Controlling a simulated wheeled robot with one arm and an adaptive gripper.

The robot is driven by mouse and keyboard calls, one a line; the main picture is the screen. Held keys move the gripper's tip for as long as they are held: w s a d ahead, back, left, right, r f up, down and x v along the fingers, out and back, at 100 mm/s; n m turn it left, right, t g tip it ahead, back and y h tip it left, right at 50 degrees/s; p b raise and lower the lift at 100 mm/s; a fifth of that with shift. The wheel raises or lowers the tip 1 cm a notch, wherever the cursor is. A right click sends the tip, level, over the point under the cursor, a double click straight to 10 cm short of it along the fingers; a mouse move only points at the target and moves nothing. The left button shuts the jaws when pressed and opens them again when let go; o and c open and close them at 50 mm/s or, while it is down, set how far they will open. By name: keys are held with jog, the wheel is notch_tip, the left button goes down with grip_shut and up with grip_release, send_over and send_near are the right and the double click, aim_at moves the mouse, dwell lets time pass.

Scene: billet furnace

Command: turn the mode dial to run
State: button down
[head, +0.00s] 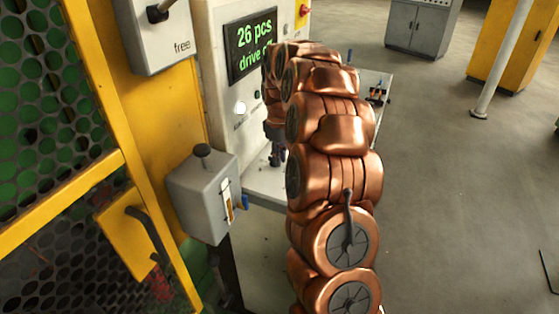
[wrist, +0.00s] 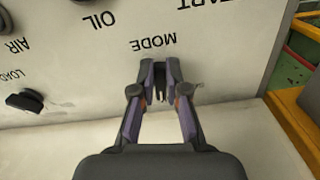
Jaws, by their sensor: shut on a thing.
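The mode dial (wrist: 160,95) is a small dark knob on the pale panel, beside the word MODE, which appears upside down in the wrist view. My gripper (wrist: 160,84) is shut on it, with a finger on each side. The fingers hide most of the dial, so I cannot tell which way it points. In the head view my gripper (head: 276,153) is at the panel front, mostly hidden behind my copper-coloured arm, and the dial is hidden there.
The panel (wrist: 60,60) also bears OIL, AIR, LOAD and START labels and a dark knob (wrist: 25,101). A green-lettered screen (head: 252,46) reads "26 pcs" and a partly covered "drive" line. A grey lever box (head: 200,195) and yellow mesh guard stand left. Floor at right is open.

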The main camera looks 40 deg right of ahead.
jog(key=m+b, duration=0.3)
jog(key=m, duration=0.1)
jog(key=shift+a+f+b, duration=0.2)
jog(key=shift+a+b, duration=0.05)
jog(key=shift+b, duration=0.05)
jog(key=shift+a+r+m+b, duration=0.1)
jog(key=shift+m+b, duration=0.35)
jog(key=shift+m, duration=0.3)
jog(key=shift+a+r+m+b, duration=0.1)
jog(key=shift+m+b, duration=0.35)
jog(key=shift+m, duration=0.3)
jog(key=c, duration=1.2)
grip_release()
jog(key=shift+r, duration=6)
jog(key=shift+s, duration=0.1)
